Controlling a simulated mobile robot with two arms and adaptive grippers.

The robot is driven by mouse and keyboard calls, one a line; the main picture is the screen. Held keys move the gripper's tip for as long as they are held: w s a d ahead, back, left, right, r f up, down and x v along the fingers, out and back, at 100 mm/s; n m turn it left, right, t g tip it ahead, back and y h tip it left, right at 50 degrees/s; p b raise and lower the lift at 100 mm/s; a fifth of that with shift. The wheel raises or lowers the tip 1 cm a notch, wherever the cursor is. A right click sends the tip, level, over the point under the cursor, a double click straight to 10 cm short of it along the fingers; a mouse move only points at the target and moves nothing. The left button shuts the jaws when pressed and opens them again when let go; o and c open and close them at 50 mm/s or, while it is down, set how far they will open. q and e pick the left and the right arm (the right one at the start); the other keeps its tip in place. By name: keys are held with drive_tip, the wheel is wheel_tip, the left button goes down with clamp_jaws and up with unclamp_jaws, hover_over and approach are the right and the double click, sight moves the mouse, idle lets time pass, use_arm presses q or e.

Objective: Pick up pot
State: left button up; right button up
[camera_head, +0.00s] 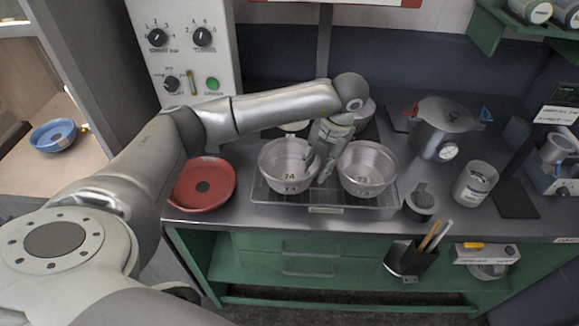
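Two silver metal pots stand side by side on a wire rack (325,197) on the counter. The left pot (278,172) is marked 74, and the right pot (365,178) appears to be marked 73. My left arm reaches across from the left. My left gripper (318,168) points down at the right rim of the left pot, with its fingers apart. One finger appears to be inside that pot and the other in the gap between the pots. Whether the fingers touch the wall is unclear. My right gripper is not in view.
A red dish (203,183) lies left of the rack. A pressure pot with a gauge (441,130), a metal can (474,184) and a small dark-topped jar (420,203) stand to the right. A control panel (185,45) stands behind. A pen holder (408,258) hangs in front.

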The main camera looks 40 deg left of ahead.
sight(314, 172)
use_arm(q)
drive_tip(key=shift+p+x, duration=0.45)
drive_tip(key=shift+x, duration=1.15)
drive_tip(key=shift+w, duration=0.1)
clamp_jaws()
